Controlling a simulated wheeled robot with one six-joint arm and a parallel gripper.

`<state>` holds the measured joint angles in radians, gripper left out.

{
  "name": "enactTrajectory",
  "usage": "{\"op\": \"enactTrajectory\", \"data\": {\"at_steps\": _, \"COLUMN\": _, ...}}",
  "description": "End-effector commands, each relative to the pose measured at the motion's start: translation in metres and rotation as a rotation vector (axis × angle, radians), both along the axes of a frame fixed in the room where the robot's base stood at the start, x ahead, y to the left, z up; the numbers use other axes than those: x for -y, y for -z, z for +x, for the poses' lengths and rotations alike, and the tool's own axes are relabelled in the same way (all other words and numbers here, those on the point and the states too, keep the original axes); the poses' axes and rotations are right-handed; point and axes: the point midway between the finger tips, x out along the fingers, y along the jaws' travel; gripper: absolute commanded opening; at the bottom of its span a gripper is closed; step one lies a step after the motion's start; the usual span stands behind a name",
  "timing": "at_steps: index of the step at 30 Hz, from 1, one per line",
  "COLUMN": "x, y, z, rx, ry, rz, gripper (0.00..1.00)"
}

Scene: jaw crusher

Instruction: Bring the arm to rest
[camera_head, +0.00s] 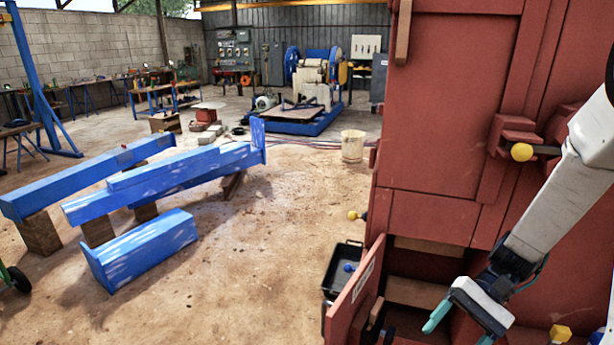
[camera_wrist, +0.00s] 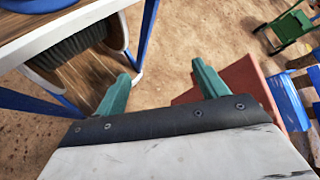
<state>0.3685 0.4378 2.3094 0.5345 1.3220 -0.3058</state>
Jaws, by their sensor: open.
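My arm (camera_head: 565,185) comes in from the right edge in the head view, in front of the large red crusher body (camera_head: 440,130). My gripper (camera_head: 458,332) points down and to the left, near the open lower compartment of the crusher, and its fingertips are partly cut off by the frame's bottom edge. In the wrist view my gripper (camera_wrist: 162,85) shows two green fingers spread apart, with nothing between them. Bare floor and part of a table lie beyond the fingers there.
An open red door (camera_head: 352,292) stands at the compartment's left, beside a black bin (camera_head: 343,262). A yellow-knobbed latch (camera_head: 521,152) is near my arm. Blue beams (camera_head: 165,175) lie on blocks at left.

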Motion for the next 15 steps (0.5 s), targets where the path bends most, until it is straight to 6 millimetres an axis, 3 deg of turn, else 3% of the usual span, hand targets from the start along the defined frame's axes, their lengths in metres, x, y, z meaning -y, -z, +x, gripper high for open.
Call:
{"op": "enactTrajectory", "data": {"at_steps": 3, "x": 0.001, "y": -0.032, "z": -0.015, "rx": 0.055, "ry": -0.08, "rz": -0.128, "gripper": 0.72}}
{"op": "enactTrajectory", "data": {"at_steps": 15, "x": 0.01, "y": -0.115, "z": -0.065, "rx": 0.318, "ry": -0.259, "rz": -0.512, "gripper": 0.72}}
